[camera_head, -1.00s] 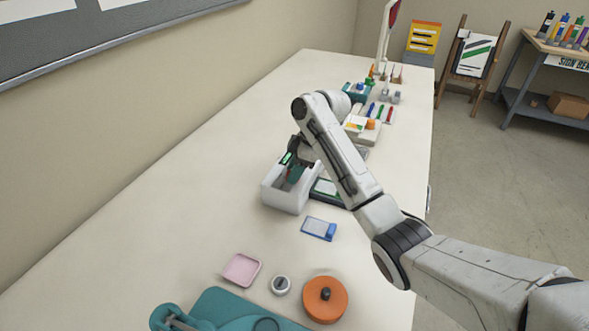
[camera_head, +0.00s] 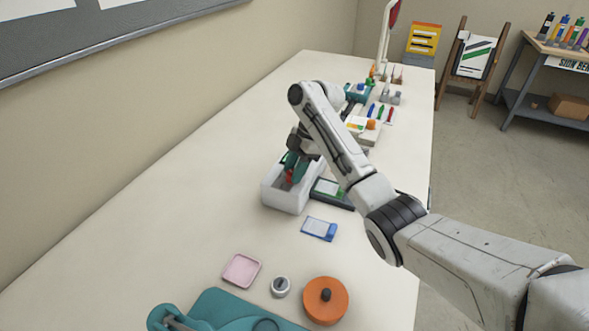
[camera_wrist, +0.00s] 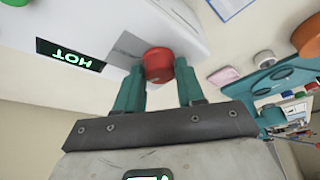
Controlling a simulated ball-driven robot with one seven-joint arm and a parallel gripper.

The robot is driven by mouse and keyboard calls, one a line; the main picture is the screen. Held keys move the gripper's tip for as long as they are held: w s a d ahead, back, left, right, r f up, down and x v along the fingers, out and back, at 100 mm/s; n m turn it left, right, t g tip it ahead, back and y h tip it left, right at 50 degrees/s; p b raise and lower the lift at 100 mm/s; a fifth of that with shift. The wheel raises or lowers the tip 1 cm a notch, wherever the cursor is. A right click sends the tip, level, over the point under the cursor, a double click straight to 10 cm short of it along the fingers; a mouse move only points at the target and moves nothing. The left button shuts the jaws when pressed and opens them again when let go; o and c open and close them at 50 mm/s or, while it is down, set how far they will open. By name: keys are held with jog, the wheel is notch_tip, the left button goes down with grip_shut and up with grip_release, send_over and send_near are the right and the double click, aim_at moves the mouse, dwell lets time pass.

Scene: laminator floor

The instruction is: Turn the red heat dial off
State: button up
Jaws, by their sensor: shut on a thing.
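The red heat dial (camera_wrist: 158,63) sits on the face of the white laminator (camera_wrist: 185,25), beside a dark display (camera_wrist: 70,56) with green letters reading HOT, upside down in the wrist view. My gripper (camera_wrist: 158,78) has its teal fingers on either side of the dial and is shut on it. In the head view the laminator (camera_head: 280,198) stands on the table, with my gripper (camera_head: 290,168) coming down over it. A bit of red (camera_head: 288,178) shows between the fingers there. The dial's pointer mark cannot be made out.
A dark-framed tray (camera_head: 333,193) lies right beside the laminator, with a blue-and-white card (camera_head: 319,229) nearer. A pink dish (camera_head: 241,270), a small white knob (camera_head: 281,286) and an orange disc (camera_head: 325,299) lie toward the front. The table's left side is clear.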

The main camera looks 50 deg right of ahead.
jog(key=o, duration=1)
jog(key=p+v, duration=0.2)
jog(key=v, duration=0.8)
jog(key=shift+d+r+p, duration=0.15)
jog(key=shift+r+p, duration=0.2)
jog(key=shift+r, duration=0.05)
